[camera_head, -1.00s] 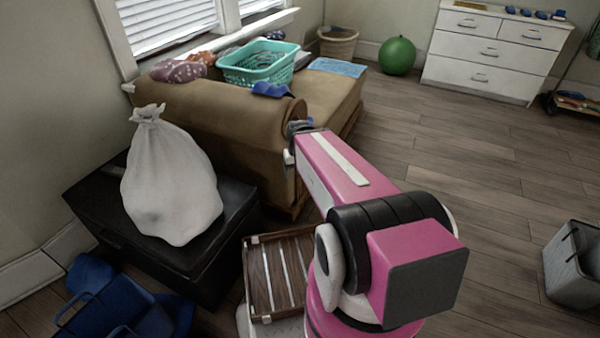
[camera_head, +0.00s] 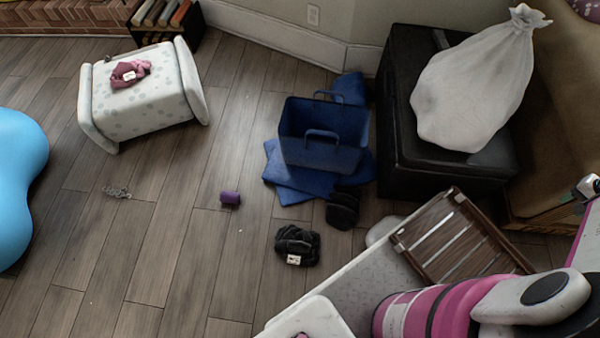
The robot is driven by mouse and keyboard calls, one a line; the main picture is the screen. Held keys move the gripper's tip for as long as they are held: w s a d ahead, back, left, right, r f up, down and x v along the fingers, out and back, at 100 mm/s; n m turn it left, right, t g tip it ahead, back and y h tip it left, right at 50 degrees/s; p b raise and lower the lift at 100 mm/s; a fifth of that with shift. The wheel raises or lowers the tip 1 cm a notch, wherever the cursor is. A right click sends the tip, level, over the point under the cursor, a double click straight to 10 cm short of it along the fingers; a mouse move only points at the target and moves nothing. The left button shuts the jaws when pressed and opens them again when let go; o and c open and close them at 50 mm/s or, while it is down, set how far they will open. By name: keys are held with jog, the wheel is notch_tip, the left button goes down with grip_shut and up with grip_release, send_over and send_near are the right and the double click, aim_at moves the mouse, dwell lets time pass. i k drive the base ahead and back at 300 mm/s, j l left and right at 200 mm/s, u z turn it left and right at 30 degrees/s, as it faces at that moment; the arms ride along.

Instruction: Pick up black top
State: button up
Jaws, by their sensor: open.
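A black top (camera_head: 297,245) lies bunched on the wood floor near the middle of the camera_head view, with a small white tag on it. Another dark item (camera_head: 343,207) lies just up and right of it, at the edge of the blue cloth; I cannot tell what it is. Part of my arm shows at the lower right and right edge. My gripper's fingers are outside the picture, and nothing of mine touches the black top.
A blue bin (camera_head: 322,130) stands on blue cloth (camera_head: 290,193) behind the top. A black chest (camera_head: 400,165) carries a white bag (camera_head: 465,95). A purple can (camera_head: 230,198) lies left. A spotted white stool (camera_head: 140,105) holds a pink item. Floor left of the top is mostly clear.

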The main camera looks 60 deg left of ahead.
aim_at(301, 248)
jog(key=l+u, duration=0.15)
jog(key=u, duration=0.35)
jog(key=l+u, duration=0.2)
jog(key=u, duration=0.25)
jog(key=l+u, duration=0.15)
jog(key=u, duration=0.35)
jog(key=l+u, duration=0.15)
jog(key=u, duration=2.05)
jog(key=k+j+z, duration=0.2)
jog(key=k+j, duration=0.1)
jog(key=j, duration=0.1)
